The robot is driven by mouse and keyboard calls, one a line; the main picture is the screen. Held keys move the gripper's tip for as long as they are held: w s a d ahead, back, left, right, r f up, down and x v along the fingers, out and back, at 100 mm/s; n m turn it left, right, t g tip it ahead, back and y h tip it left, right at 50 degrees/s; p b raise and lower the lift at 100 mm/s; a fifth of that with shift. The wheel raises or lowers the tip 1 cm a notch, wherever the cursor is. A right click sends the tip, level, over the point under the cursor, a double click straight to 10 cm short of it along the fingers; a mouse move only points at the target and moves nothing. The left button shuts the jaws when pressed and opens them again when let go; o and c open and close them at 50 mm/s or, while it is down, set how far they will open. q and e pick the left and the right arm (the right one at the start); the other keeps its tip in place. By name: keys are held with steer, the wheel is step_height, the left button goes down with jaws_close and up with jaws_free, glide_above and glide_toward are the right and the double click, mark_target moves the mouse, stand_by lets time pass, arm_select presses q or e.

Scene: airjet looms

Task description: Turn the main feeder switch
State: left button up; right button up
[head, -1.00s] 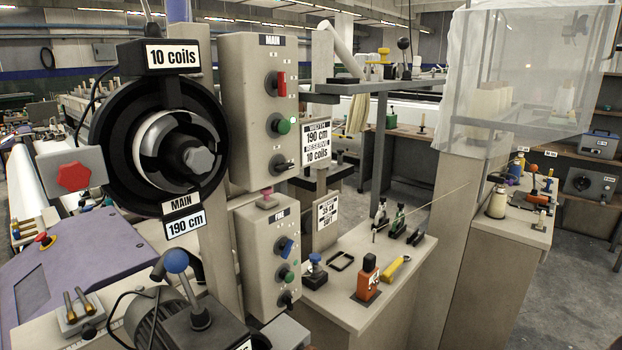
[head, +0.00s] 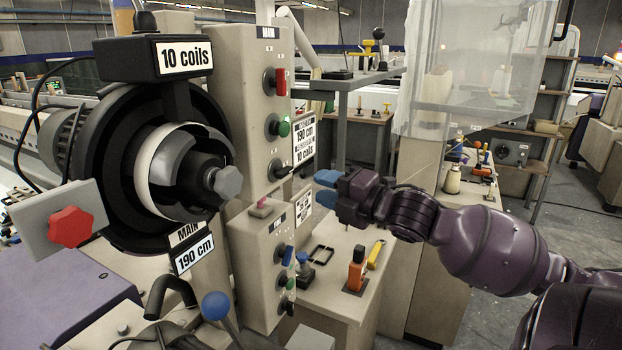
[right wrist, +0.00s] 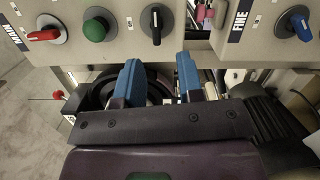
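The MAIN panel (head: 240,110) is a beige box with a red switch (head: 281,82) at the top, a green button (head: 283,128) and a black switch (head: 281,168) at the bottom. In the right wrist view they run left to right: red switch (right wrist: 43,34), green button (right wrist: 97,27), black switch (right wrist: 155,22). The red handle looks upright in the head view. My right gripper (head: 325,188) is right of the MAIN panel's lower end. Its blue fingers (right wrist: 158,76) are apart and empty, close to the black switch and not visibly touching it. My left gripper is out of view.
The FINE panel (head: 250,262) with a blue switch (head: 287,255) sits directly below MAIN. The large MAIN feeder drum (head: 115,175) is to the left. A bench with an orange tool (head: 356,272) lies below my right gripper. A clear sheet (head: 470,80) hangs behind.

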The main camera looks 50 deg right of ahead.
mark_target(288, 173)
steer(key=shift+w+a+r, duration=0.1)
steer(key=shift+w+a, duration=0.1)
steer(key=shift+w, duration=1.1)
steer(key=shift+w+a+r, duration=0.15)
steer(key=shift+w+a, duration=0.05)
steer(key=shift+w, duration=1.1)
steer(key=shift+w+a+r, duration=0.1)
steer(key=shift+w+a, duration=0.1)
steer(key=shift+w, duration=1.1)
steer(key=shift+w, duration=0.1)
jaws_close()
